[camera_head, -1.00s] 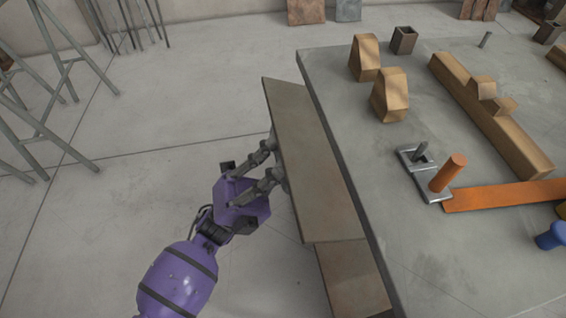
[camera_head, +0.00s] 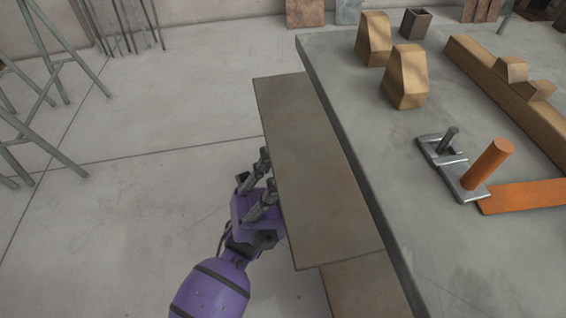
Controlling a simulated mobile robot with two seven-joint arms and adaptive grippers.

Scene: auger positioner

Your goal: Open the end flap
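The end flap (camera_head: 315,175) is a long, flat brown panel along the left end of the grey table (camera_head: 400,185). Its broad face shows to me, and its right edge lies against or close to the table end. I cannot tell its exact angle. My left gripper (camera_head: 263,180) is at the flap's outer left edge, near mid-length. Its two fingers are spread apart, with the tips against or partly behind the edge. Whether they touch it is hard to tell. My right gripper is not in view.
A second brown panel (camera_head: 365,288) shows below the flap's near end. On the table are wooden blocks (camera_head: 407,78), a long wooden piece (camera_head: 510,90), a metal fixture with an orange cylinder (camera_head: 487,168) and an orange strip (camera_head: 525,197). The floor at left is clear up to the metal stands.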

